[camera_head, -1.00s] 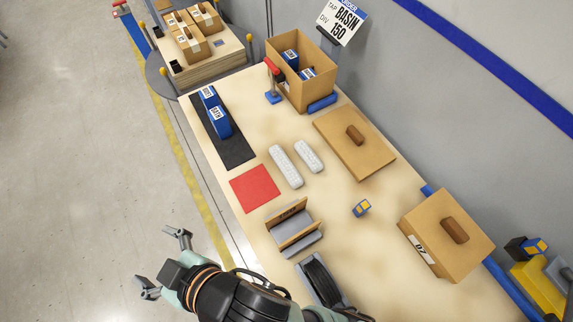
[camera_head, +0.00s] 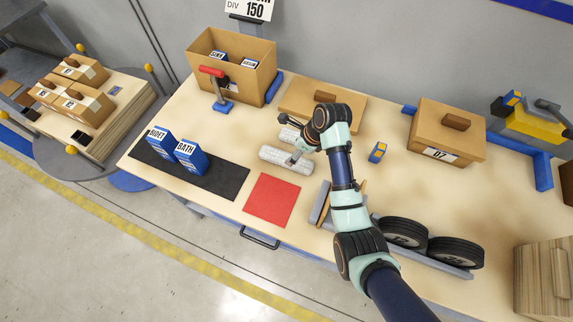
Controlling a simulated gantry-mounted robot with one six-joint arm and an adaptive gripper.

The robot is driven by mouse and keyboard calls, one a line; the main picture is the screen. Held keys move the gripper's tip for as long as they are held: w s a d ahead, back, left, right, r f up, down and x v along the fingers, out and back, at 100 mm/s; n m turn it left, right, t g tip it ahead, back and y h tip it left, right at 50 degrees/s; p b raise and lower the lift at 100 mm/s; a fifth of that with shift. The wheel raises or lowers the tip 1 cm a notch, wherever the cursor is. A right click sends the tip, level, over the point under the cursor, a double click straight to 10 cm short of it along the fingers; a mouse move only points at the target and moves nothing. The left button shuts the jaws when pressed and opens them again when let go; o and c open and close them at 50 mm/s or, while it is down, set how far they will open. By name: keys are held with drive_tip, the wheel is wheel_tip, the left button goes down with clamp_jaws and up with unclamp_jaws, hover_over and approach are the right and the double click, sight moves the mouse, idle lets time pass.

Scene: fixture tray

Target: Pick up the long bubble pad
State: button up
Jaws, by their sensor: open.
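The long bubble pad (camera_head: 272,154) is a pale grey-white padded bar lying on the table in the middle of the view. A shorter bubble pad (camera_head: 287,135) lies just behind it, partly hidden by my gripper. My gripper (camera_head: 294,147) is open and low over the pads, with one fingertip at the long pad's right part. I cannot tell whether it touches the pad. Nothing is seen held.
A red mat (camera_head: 271,201) and a black mat (camera_head: 222,180) with blue boxes lie in front. An open carton (camera_head: 256,84) and a red-handled tool (camera_head: 216,88) stand behind left.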

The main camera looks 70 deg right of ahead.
sight(286, 157)
drive_tip(key=x, duration=0.1)
drive_tip(key=b+x, duration=0.1)
drive_tip(key=shift+w+d+f, duration=0.15)
drive_tip(key=shift+d+f, duration=0.05)
drive_tip(key=shift+f, duration=0.05)
drive_tip(key=b+x, duration=0.2)
drive_tip(key=x, duration=0.3)
drive_tip(key=shift+w+a, duration=0.15)
drive_tip(key=shift+w, duration=0.05)
drive_tip(key=c, duration=1.1)
